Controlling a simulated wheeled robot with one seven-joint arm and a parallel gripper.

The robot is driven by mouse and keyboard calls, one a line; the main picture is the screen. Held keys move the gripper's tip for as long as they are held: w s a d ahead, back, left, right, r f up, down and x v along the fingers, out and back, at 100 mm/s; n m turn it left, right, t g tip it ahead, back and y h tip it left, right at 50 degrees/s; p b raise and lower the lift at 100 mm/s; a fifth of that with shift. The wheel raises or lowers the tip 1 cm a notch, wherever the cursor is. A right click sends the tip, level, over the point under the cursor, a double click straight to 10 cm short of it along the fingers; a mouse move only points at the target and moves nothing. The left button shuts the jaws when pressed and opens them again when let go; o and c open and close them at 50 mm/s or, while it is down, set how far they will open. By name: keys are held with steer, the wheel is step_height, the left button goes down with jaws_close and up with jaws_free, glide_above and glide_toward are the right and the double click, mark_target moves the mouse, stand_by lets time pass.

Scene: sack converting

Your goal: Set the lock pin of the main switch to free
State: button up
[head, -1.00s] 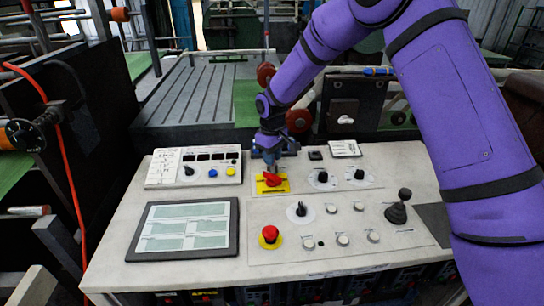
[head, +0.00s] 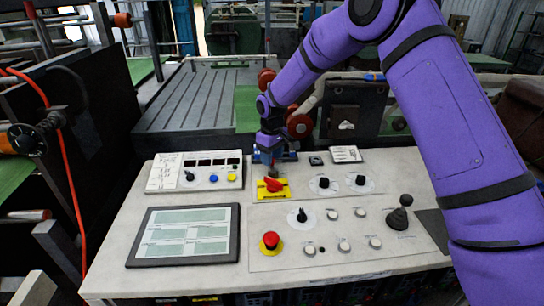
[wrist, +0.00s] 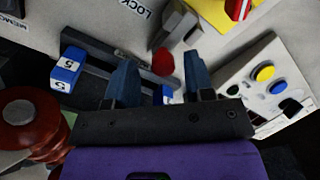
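The main switch is a red rotary handle (head: 273,185) on a yellow plate on the sloped console; its red and yellow edge also shows at the top right of the wrist view (wrist: 238,8). In the wrist view a small red knob (wrist: 164,62), which looks like the lock pin, stands by a dark slotted bar and a grey bracket (wrist: 176,28), near lettering reading "LOCK". My gripper (wrist: 162,72) is open, with its two blue fingers on either side of the knob and a gap showing. In the head view my gripper (head: 271,165) points down just behind the switch and hides the pin.
Blue blocks marked 5 (wrist: 67,68) sit beside the bar. A panel with blue and yellow buttons (head: 212,172) is left of the switch. Black dials (head: 323,183), a red emergency button (head: 270,241) and a joystick (head: 400,212) are close by.

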step_height(320, 180, up, 11)
stand_by(0.6)
steer(key=shift+f, duration=0.1)
